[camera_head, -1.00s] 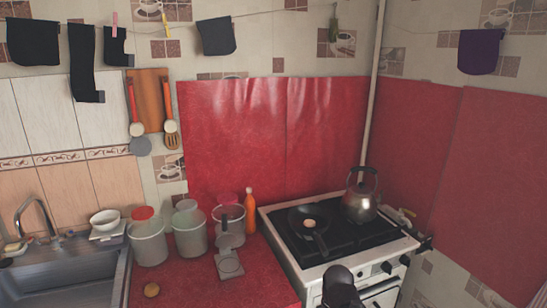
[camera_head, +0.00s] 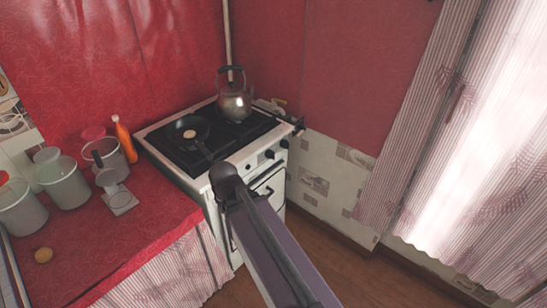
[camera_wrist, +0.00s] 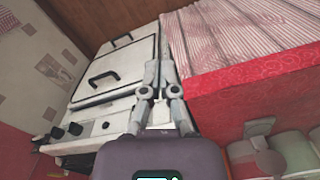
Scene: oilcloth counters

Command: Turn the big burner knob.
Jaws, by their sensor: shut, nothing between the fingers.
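The white stove (camera_head: 215,183) stands right of the red counter, with dark knobs (camera_head: 269,154) along its front panel above the oven door. In the wrist view, dark knobs (camera_wrist: 75,129) show at the lower left, below the oven door handles. My gripper (camera_wrist: 160,60) is shut and empty in front of the stove, beside the red counter's edge, apart from the visible knobs. In the head view my arm hides the gripper's fingers and part of the stove front.
The red counter (camera_head: 115,235) holds jars, an orange bottle (camera_head: 124,139) and a small yellow round thing (camera_head: 43,255). A striped curtain (camera_head: 455,150) hangs at the right. Floor is clear right of my arm.

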